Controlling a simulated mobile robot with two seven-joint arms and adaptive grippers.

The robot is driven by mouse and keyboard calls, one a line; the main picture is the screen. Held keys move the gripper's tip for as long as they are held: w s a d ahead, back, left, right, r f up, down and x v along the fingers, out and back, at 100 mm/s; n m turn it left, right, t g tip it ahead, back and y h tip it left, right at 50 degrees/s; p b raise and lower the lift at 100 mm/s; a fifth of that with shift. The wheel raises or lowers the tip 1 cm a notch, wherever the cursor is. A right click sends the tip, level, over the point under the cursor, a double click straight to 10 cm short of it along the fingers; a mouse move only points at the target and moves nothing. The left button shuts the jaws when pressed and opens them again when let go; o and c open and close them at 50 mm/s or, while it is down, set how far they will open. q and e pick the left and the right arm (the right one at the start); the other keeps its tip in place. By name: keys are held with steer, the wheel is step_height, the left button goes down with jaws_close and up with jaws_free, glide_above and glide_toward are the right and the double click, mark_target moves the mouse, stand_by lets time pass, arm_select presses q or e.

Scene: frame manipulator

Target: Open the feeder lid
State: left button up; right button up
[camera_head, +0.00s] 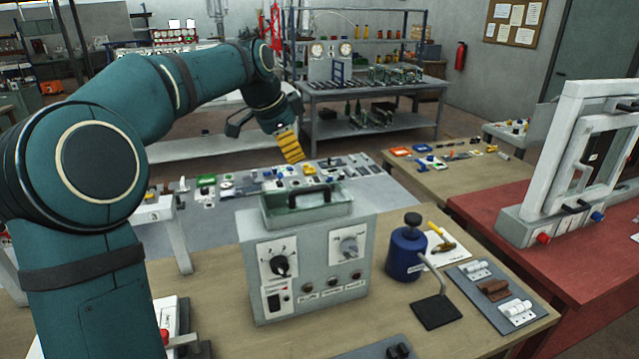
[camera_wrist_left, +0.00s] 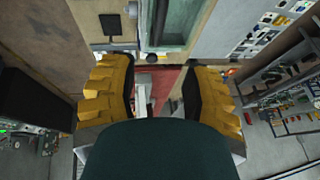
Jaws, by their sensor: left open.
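The feeder (camera_head: 308,265) is a grey box with two dials and several small controls on its front, standing on the near wooden table. Its lid (camera_head: 285,214) is a greenish see-through cover with a black bar handle (camera_head: 310,192) on top, and it looks shut. My left gripper (camera_head: 289,146), with yellow ridged fingers, hangs in the air above and behind the lid, apart from it. In the left wrist view my left gripper (camera_wrist_left: 162,92) is open with nothing between the fingers, and the greenish lid (camera_wrist_left: 187,22) shows at the top edge. My right gripper is not in view.
A blue bottle (camera_head: 407,254) and a black plate with a bent rod (camera_head: 437,312) stand right of the feeder. A grey board with hinges (camera_head: 480,272) lies farther right. A white frame (camera_head: 560,150) stands on the red table (camera_head: 475,212). Small parts cover the grey table behind.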

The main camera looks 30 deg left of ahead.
mark_target(309, 188)
arm_select(q)
steer(key=x, duration=1.1)
steer(key=shift+s+f, duration=0.2)
steer(key=shift+f, duration=0.35)
steer(key=shift+w+f, duration=0.2)
steer(key=shift+f, duration=0.1)
jaws_close()
